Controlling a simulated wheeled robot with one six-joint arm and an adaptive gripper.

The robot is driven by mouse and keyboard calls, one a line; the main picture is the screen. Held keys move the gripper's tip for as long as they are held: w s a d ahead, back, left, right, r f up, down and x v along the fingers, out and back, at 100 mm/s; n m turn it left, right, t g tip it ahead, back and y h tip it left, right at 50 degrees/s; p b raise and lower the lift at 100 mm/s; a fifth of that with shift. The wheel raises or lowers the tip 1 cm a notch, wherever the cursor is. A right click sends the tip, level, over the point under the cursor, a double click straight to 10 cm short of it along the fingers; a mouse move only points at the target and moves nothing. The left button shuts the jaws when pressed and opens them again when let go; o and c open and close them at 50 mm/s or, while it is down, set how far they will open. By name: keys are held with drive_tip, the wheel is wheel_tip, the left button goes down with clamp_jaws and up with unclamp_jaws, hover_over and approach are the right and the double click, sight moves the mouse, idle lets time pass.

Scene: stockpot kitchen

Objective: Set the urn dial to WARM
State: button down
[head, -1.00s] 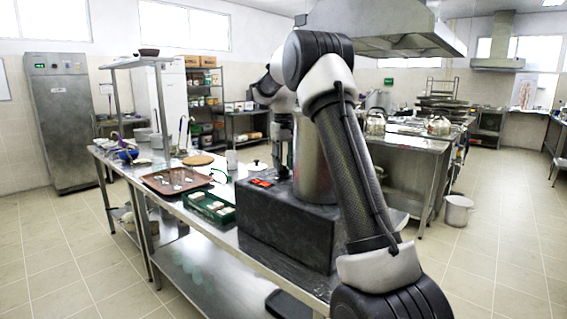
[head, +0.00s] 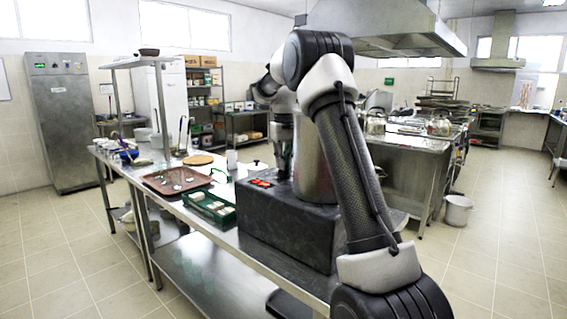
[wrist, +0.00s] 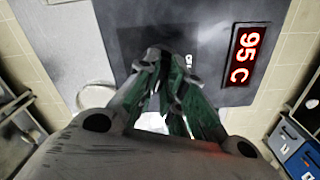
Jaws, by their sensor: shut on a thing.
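The urn shows in the head view as a steel cylinder (head: 313,165) on a dark box base (head: 285,232), partly behind my arm. In the wrist view, the dark panel (wrist: 215,25) carries a red display (wrist: 244,55) reading 95 C, seen sideways. My gripper (wrist: 167,58) is shut on the dial at this panel, left of the display. The fingers hide nearly all of the dial, so its pointer cannot be seen. Part of a white label (wrist: 189,61) shows beside the fingertips, too covered to read. In the head view my gripper (head: 284,172) points down beside the cylinder.
A brown tray (head: 160,187) and a green crate (head: 222,217) stand left of the urn on the steel table (head: 190,218). A white mug (head: 232,160) and a round wooden board (head: 198,160) lie farther back. The floor to the right is open around a bucket (head: 458,210).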

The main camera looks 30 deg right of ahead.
drive_tip(key=n, duration=0.5)
drive_tip(key=shift+n, duration=2.4)
drive_tip(key=c, duration=1.5)
unclamp_jaws()
wheel_tip(320, 180, up, 12)
drive_tip(key=shift+r, duration=0.1)
